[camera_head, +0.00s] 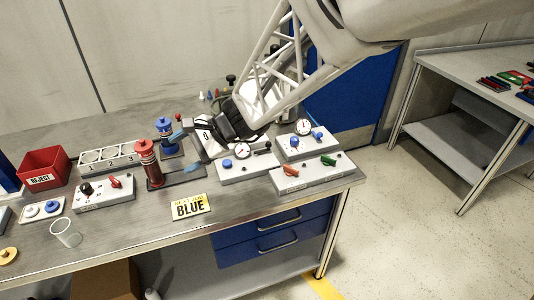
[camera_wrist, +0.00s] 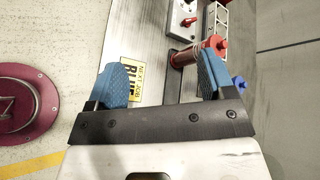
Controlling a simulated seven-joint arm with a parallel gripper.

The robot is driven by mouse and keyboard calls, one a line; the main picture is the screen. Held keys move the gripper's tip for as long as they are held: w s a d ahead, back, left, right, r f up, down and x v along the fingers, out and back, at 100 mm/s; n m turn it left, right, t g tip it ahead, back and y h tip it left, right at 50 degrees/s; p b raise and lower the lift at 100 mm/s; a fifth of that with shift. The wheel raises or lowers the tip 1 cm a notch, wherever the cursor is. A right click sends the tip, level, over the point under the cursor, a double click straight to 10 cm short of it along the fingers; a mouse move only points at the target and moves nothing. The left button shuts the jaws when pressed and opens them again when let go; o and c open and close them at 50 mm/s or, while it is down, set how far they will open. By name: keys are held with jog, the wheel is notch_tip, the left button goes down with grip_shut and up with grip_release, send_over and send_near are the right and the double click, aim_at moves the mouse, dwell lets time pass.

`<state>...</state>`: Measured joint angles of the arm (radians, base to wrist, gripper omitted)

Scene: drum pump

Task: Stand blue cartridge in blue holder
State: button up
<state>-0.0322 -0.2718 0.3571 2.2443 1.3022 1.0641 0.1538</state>
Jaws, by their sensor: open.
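My gripper (camera_head: 186,152) is open and empty above the bench, with its blue fingertips apart just right of a red ribbed cylinder (camera_head: 146,160). In the wrist view, my gripper (camera_wrist: 161,78) spans the frame, and the red cylinder (camera_wrist: 186,57) lies beyond the right finger. A blue-topped upright piece (camera_head: 164,126), perhaps the blue cartridge, stands behind the red cylinder on a dark base. Part of a blue piece (camera_wrist: 238,81) shows right of the right finger. I cannot tell which part is the blue holder.
A yellow BLUE card (camera_head: 190,207) lies near the bench's front edge. Gauge boxes (camera_head: 243,165) and a switch box (camera_head: 305,175) stand right. A red REJECT bin (camera_head: 44,168), numbered rack (camera_head: 106,158), control box (camera_head: 103,194) and clear cup (camera_head: 66,233) are left.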

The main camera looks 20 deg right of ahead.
jog(key=s+d+r+n+h, duration=0.2)
jog(key=s+d+n+h, duration=0.3)
jog(key=s+d, duration=0.3)
jog(key=s+d+r+n+h, duration=0.2)
jog(key=s+d+n+h, duration=0.4)
jog(key=s+d, duration=0.3)
jog(key=s+h, duration=0.1)
jog(key=s, duration=0.2)
jog(key=shift+s, duration=0.35)
